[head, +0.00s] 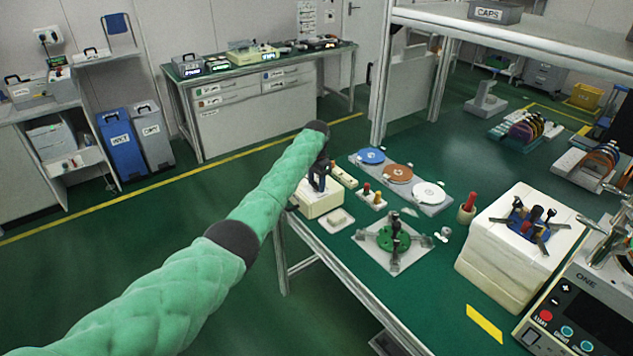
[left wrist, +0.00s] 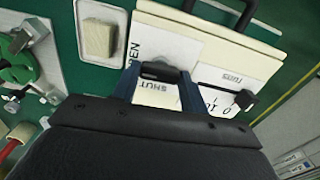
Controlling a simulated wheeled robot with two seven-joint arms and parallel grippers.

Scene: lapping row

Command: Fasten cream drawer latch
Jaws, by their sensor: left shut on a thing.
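The cream drawer box (head: 318,204) stands at the left edge of the green bench. In the left wrist view its cream top (left wrist: 215,45) carries the words OPEN and SHUT beside a dark latch piece (left wrist: 160,70). My left gripper (head: 318,181) reaches down onto the box. In the left wrist view its two blue-grey fingers (left wrist: 158,88) stand either side of the latch piece and are shut on it. The SHUT label shows between the fingers. The gripper body hides the near part of the box. My right gripper is in neither view.
A white tray with a small cream block (left wrist: 98,38) lies close beside the box. A cream block stack (head: 505,265) stands farther right.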

